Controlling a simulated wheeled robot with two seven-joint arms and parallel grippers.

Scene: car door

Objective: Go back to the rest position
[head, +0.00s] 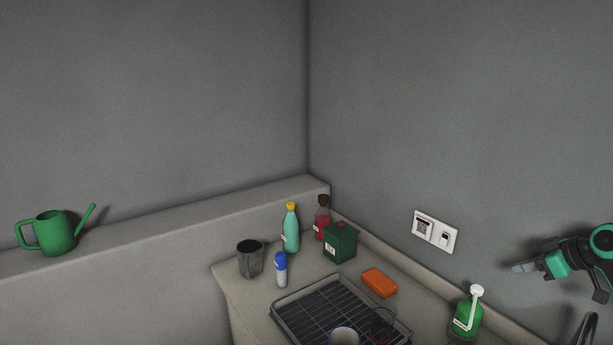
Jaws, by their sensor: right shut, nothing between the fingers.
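My right gripper (523,267) is at the right side of the head view, raised in front of the right wall and pointing left. Its fingers are shut and nothing shows between them. It is apart from the counter and from everything on it. My left gripper is not in view. No car door shows in this view.
A counter (237,302) in the corner holds a dish rack (281,311), orange sponge (379,282), green box (340,243), bottles (291,229), metal cup (250,260) and green dispenser (466,316) below my right gripper. A watering can (54,233) stands on the left ledge.

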